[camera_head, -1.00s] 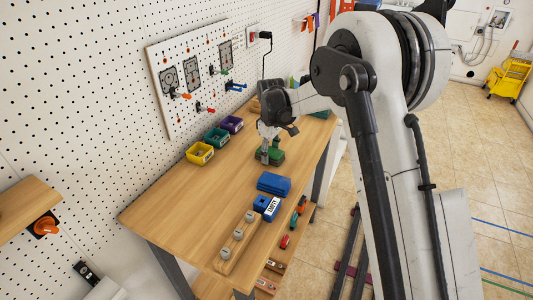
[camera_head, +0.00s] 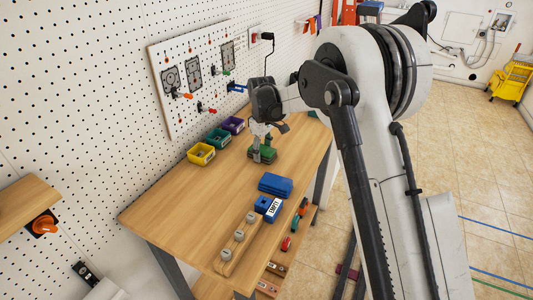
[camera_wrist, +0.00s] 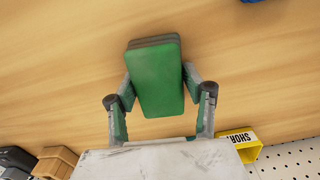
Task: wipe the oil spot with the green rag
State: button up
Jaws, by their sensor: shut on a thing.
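The green rag (camera_head: 262,155) is a thick folded block on or just above the wooden workbench (camera_head: 190,215); I cannot tell whether it touches the top. My gripper (camera_head: 263,147) points down and is shut on the rag. In the wrist view the rag (camera_wrist: 158,85) sits between the two fingertips of my gripper (camera_wrist: 158,78), with its far end sticking out past them. I cannot make out the oil spot in either view; it may be hidden by the rag or the arm.
Yellow (camera_head: 201,154), teal (camera_head: 218,138) and purple (camera_head: 233,125) bins line the pegboard wall left of my gripper. A blue folded stack (camera_head: 275,184), a blue labelled box (camera_head: 269,208) and a wooden rail with knobs (camera_head: 238,240) lie nearer. The left-front bench top is clear.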

jog(key=shift+r, duration=0.1)
jog(key=shift+r+p, duration=1.3)
jog(key=shift+r, duration=2.15)
